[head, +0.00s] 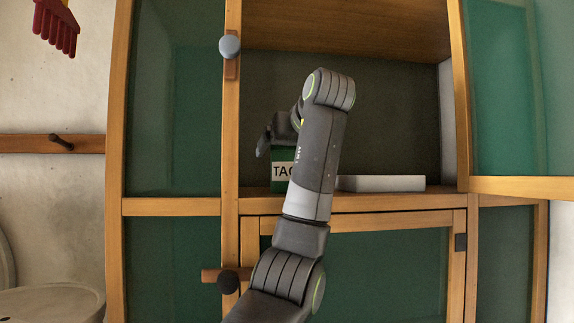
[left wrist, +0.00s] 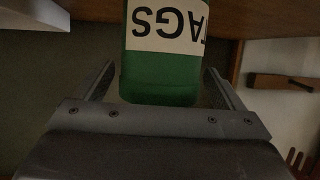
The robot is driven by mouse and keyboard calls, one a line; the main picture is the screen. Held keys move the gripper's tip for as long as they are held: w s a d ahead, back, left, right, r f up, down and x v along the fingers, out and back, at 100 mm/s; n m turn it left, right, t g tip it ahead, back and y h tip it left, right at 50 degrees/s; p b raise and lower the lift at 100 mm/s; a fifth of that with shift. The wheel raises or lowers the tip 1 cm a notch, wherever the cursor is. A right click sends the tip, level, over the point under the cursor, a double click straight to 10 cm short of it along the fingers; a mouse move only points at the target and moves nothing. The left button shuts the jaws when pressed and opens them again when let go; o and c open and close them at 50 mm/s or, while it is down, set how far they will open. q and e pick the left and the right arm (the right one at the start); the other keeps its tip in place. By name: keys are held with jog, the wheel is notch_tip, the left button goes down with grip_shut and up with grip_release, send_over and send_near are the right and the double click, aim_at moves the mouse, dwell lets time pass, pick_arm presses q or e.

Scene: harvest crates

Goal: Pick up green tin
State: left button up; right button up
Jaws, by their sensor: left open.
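The green tin (head: 279,185) stands on the cabinet shelf, partly hidden behind my left arm. Its pale label reads "TAG" in the head view, with the rest covered. In the left wrist view the tin (left wrist: 160,78) appears upside down, its label reading "TAGS". My left gripper (head: 265,145) is at the tin's upper part in the head view. In the left wrist view the left gripper (left wrist: 159,70) is open, with one finger on each side of the tin and a visible gap on both sides. My right gripper is not in view.
A flat white box (head: 381,184) lies on the shelf right of the tin. The shelf's wooden post (head: 231,120) stands close on the left, with a round knob (head: 229,46). A closed lower door (head: 390,270) is beneath. The shelf space above the box is free.

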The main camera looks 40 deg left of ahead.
pick_arm(q)
jog(key=shift+d, duration=0.1)
jog(key=shift+c, duration=0.2)
jog(key=shift+c, duration=1.2)
jog(key=c, duration=0.9)
jog(key=shift+r, duration=0.1)
jog(key=shift+r, duration=0.8)
notch_tip(320, 180, up, 6)
jog(key=shift+r, duration=1.05)
